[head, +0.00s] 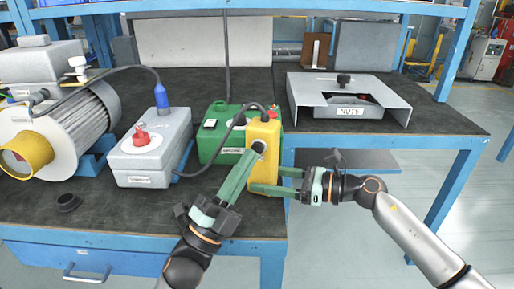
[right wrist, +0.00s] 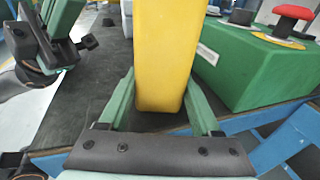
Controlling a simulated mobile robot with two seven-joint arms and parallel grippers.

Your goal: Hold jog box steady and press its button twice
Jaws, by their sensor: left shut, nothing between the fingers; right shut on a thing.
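The yellow jog box (head: 263,131) stands upright near the right front corner of the bench, with a cable from its top. Its dark round button (head: 258,145) is on the front face. My right gripper (head: 272,181) is shut on the lower part of the box, a finger on each side; the right wrist view shows the yellow body (right wrist: 165,55) between the fingers. My left gripper (head: 254,154) is shut and empty, its fingertips at the button. I cannot tell whether they touch or press it. The left gripper also shows in the right wrist view (right wrist: 65,15), at the upper left.
A green control box (head: 215,145) with a red button (right wrist: 294,12) stands just behind the jog box. A metal tray labelled NUTS (head: 305,92) is at the right. A black ring (head: 67,201) lies front left.

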